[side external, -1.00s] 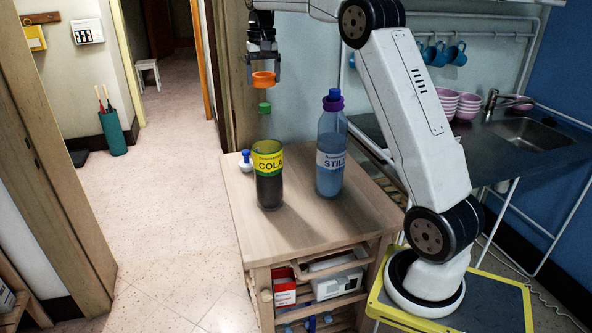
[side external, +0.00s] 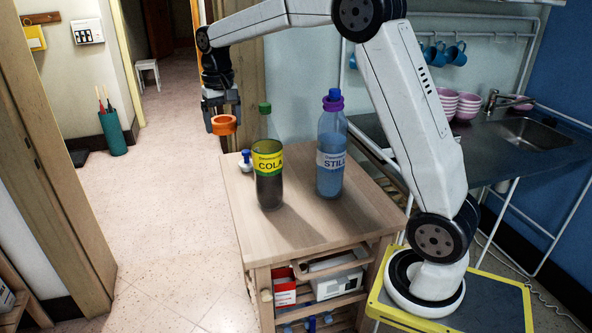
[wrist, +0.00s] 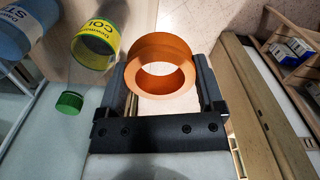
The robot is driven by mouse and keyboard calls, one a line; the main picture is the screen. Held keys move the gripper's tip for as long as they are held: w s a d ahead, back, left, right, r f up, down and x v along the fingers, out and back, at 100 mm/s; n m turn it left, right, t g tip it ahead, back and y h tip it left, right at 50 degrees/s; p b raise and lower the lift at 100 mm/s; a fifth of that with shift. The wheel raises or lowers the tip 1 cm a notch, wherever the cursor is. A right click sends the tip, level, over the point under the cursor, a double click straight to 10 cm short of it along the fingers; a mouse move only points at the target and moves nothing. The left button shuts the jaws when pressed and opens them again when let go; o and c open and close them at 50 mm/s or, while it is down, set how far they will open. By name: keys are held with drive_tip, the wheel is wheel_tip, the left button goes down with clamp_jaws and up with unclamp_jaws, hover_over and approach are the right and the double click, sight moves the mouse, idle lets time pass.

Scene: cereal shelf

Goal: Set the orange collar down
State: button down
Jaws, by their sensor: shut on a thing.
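The orange collar (side external: 223,129) is a short open ring. My gripper (side external: 222,112) is shut on it and holds it in the air, left of the cola bottle (side external: 268,186) in the side view. The collar is at about the height of that bottle's upper part and apart from it. In the wrist view the collar (wrist: 163,46) sits between the two fingers, and pale floor shows through its hole. The cola bottle has a yellow label and a green cap (wrist: 69,102) and stands upright. The still-water bottle (side external: 331,182) has a purple collar (side external: 333,103) round its neck.
The wooden cart top (side external: 300,230) carries both bottles and a small white and blue item (side external: 245,160) near its left edge. The front of the top is clear. A wooden door edge (wrist: 252,110) runs along the right in the wrist view.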

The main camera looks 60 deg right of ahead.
drive_tip(key=s+a+f+n, duration=0.1)
drive_tip(key=s+a+f, duration=0.4)
drive_tip(key=f, duration=0.1)
drive_tip(key=s+d+f+m, duration=0.1)
drive_tip(key=s+d+f, duration=0.3)
drive_tip(key=s, duration=0.4)
drive_tip(key=s+d+f+m, duration=0.1)
drive_tip(key=s+d+f, duration=0.3)
drive_tip(key=s, duration=0.5)
drive_tip(key=s+d+f+m, duration=0.2)
drive_tip(key=s+d+f, duration=0.2)
drive_tip(key=s, duration=0.4)
drive_tip(key=shift+s, duration=0.4)
